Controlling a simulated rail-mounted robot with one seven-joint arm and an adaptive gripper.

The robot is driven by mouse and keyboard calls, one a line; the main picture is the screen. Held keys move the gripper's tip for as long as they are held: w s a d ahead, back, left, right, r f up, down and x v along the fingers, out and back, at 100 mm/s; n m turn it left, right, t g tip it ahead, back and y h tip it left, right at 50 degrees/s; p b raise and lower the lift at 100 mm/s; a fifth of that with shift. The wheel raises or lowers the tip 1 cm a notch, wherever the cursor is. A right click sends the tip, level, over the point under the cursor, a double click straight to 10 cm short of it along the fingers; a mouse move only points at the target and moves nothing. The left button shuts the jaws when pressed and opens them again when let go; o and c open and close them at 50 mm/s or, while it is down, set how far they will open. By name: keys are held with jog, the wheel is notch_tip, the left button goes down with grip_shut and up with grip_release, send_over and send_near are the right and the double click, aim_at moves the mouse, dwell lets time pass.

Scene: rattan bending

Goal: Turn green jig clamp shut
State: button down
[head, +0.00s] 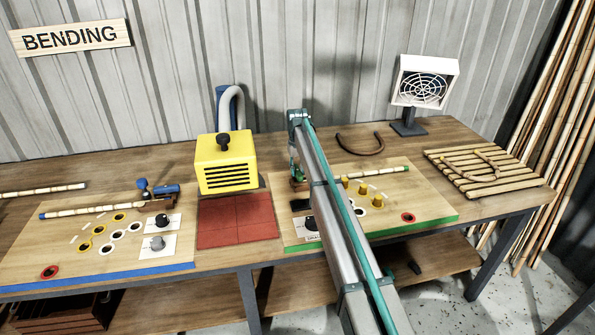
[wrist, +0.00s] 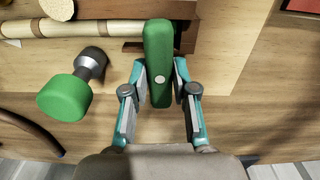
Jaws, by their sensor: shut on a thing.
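The green jig clamp lever (wrist: 158,75) stands between the fingers of my gripper (wrist: 160,78) in the wrist view. My gripper is shut on its near part. The lever points square to the rattan pole (wrist: 85,28), and its far end overlaps the pole's line at a brown block (wrist: 131,46). Whether it presses on the pole I cannot tell. A green knob on a grey stem (wrist: 64,97) is beside the lever. In the head view my arm reaches over the green-edged jig board (head: 440,219), hiding most of the clamp.
Yellow pegs (head: 363,187) stand on this board beside my arm. A yellow heater box (head: 227,162) and red mat (head: 237,220) are to the left, then a blue-edged board (head: 150,271). A bent rattan piece (head: 377,149) lies behind. A slatted rack (head: 462,183) and fan (head: 424,85) are at right.

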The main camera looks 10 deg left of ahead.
aim_at(297, 170)
jog(key=shift+m, duration=0.4)
jog(key=c, duration=0.9)
grip_release()
notch_tip(297, 170, up, 12)
jog(key=shift+r, duration=0.1)
